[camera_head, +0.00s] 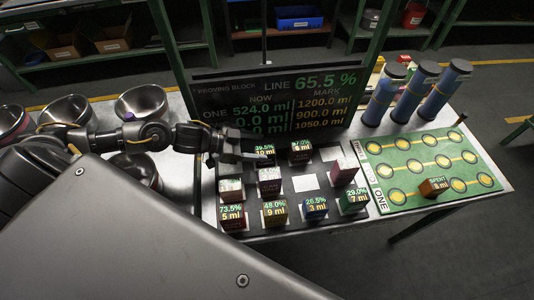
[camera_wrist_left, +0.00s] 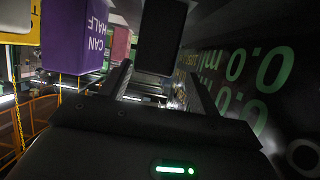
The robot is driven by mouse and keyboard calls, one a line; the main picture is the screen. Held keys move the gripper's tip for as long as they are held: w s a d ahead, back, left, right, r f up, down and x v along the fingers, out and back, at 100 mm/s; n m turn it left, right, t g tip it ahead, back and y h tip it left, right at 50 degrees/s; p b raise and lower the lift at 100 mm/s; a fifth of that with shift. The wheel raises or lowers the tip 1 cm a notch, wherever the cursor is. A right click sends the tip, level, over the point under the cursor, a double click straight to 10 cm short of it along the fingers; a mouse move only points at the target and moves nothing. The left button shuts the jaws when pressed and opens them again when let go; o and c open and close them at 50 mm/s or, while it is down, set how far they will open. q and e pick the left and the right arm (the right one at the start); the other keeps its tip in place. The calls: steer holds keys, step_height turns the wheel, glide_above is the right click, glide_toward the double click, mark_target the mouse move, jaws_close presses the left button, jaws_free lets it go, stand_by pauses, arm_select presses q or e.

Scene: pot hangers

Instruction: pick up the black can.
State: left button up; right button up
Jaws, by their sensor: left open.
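The black can, a dark box, shows in the left wrist view (camera_wrist_left: 162,36), ahead of and between the finger ends. In the head view a dark box marked 10 ml (camera_head: 264,153) stands in the back row below the display, and it appears to be the same can. My left gripper (camera_head: 245,154) reaches in from the left, just left of that box. In the wrist view its two fingers (camera_wrist_left: 160,82) are spread apart with a gap between them. Whether the fingers overlap the can's sides is hard to tell. My right gripper is not in view.
Other box-shaped cans stand close by, including a purple one (camera_wrist_left: 72,36) in the wrist view and a 6 ml one (camera_head: 300,152) to the right. The display board (camera_head: 275,105) rises just behind. Blue cylinders (camera_head: 418,90) and a green mat (camera_head: 408,192) are at right.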

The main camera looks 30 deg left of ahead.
mark_target(263, 150)
arm_select(q)
steer(key=shift+s, duration=0.3)
steer(key=shift+s+d+r, duration=0.1)
steer(key=shift+s+r, duration=0.05)
steer(key=p+x, duration=0.1)
steer(key=x, duration=0.3)
steer(key=shift+w+d+f+p, duration=0.2)
steer(key=shift+d+f+p, duration=0.05)
steer(key=shift+p, duration=0.1)
steer(key=shift+d+f, duration=0.1)
steer(key=shift+d, duration=0.05)
steer(key=shift+f, duration=0.1)
steer(key=shift+c, duration=0.3)
steer(key=c, duration=1.2)
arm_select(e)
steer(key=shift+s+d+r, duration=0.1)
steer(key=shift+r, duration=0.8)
arm_select(q)
steer(key=shift+o, duration=0.2)
steer(key=shift+w, duration=0.1)
